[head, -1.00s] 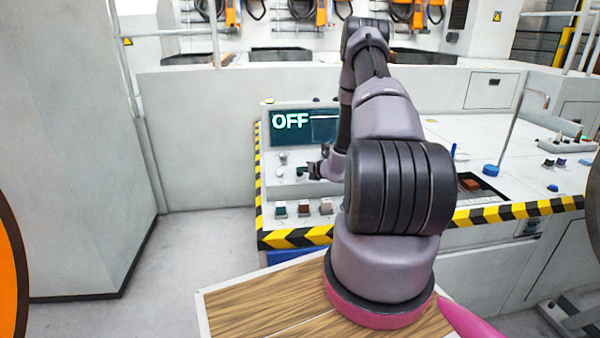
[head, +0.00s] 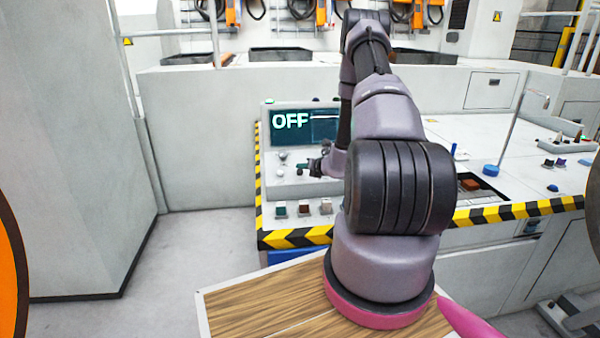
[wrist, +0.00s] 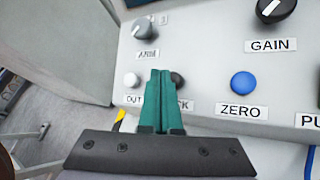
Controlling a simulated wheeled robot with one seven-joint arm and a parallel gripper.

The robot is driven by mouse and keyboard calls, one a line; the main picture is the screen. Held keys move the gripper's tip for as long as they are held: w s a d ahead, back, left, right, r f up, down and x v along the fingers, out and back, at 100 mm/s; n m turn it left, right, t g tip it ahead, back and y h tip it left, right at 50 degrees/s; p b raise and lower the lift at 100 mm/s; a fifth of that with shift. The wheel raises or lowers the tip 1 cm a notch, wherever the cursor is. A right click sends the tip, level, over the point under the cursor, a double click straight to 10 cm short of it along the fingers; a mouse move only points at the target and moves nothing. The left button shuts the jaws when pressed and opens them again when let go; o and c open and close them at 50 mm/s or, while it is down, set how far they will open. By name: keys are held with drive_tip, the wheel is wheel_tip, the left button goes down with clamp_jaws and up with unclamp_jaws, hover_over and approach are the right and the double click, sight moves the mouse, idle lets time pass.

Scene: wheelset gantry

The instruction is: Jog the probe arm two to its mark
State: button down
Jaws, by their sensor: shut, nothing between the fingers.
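The control console shows a dark screen (head: 290,127) reading OFF at its left end. In the wrist view a grey selector knob (wrist: 144,28) has a label that is partly unreadable. Below it are a white button (wrist: 132,80), labelled OUT, and a dark button (wrist: 178,79) whose label is partly covered and ends in CK. My gripper (wrist: 160,72) has its green fingers together and empty, with the tips in front of the gap between these two buttons. I cannot tell whether they touch the panel. In the head view my gripper (head: 316,168) is small beside the console controls.
A blue ZERO button (wrist: 243,83) and a black GAIN knob (wrist: 275,9) are to the right in the wrist view. Several square buttons (head: 303,208) line the console front above a yellow-black striped edge (head: 300,237). A bent rod (head: 508,130) stands at right.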

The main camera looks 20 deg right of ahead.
drive_tip(key=r, duration=0.1)
drive_tip(key=s+r, duration=0.1)
drive_tip(key=r, duration=0.1)
drive_tip(key=s+r, duration=0.1)
drive_tip(key=shift+a+r, duration=0.25)
drive_tip(key=shift+a, duration=0.05)
idle(1.7)
